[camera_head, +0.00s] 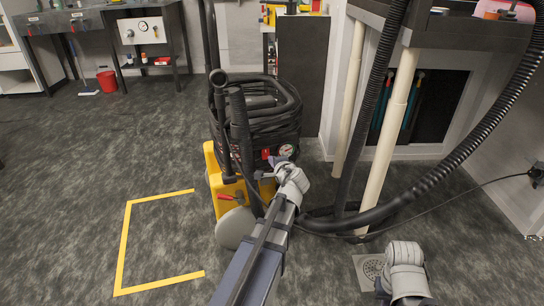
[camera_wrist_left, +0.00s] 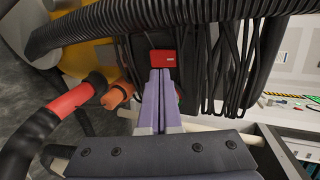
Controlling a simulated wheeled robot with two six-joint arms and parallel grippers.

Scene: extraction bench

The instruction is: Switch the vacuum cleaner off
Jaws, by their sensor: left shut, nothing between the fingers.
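The vacuum cleaner (camera_head: 216,180) stands on the floor in the middle of the head view, with a yellow body, a large grey wheel and a thick coil of black hose. A small red switch (camera_head: 265,153) shows on its dark upper part, left of a round gauge. In the left wrist view the red switch (camera_wrist_left: 166,62) is straight in front of my left gripper (camera_wrist_left: 161,74). The fingers are shut and empty, with their tips at the switch's lower edge; I cannot tell whether they touch. In the head view my left gripper (camera_head: 268,168) is small beside the vacuum.
A black corrugated hose (camera_head: 440,175) loops from the vacuum to the right, around pale bench legs (camera_head: 392,130). A red-handled part (camera_wrist_left: 70,102) lies left in the wrist view. Yellow floor tape (camera_head: 124,245) marks clear floor at left. A floor drain (camera_head: 370,268) is at right.

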